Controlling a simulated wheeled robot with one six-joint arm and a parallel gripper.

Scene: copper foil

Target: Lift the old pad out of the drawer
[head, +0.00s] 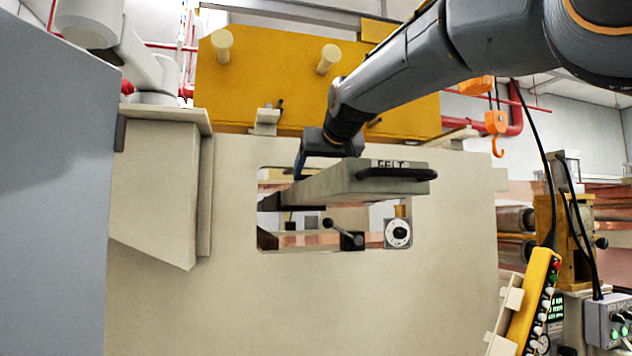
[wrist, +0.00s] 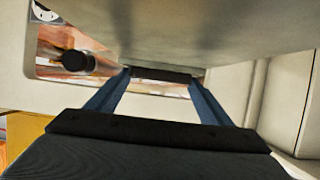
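The drawer (head: 392,186), a pale box labelled FELT with a black handle (head: 397,174), sticks out of the opening in the beige machine front. The old pad cannot be made out in the head view, as the drawer's inside is hidden. My gripper (head: 299,172) reaches down at the drawer's left edge in the head view, its tips partly hidden. In the wrist view, the two blue fingers of my gripper (wrist: 161,76) stand wide apart under a large pale surface (wrist: 200,35). A dark strip shows between their tips; I cannot tell whether it is the pad.
The beige machine front (head: 330,310) surrounds the opening. Below the drawer are a lever with a black knob (head: 328,223) and a round dial (head: 398,233). A pale block (head: 160,190) juts out at left. A yellow control pendant (head: 533,300) hangs at right.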

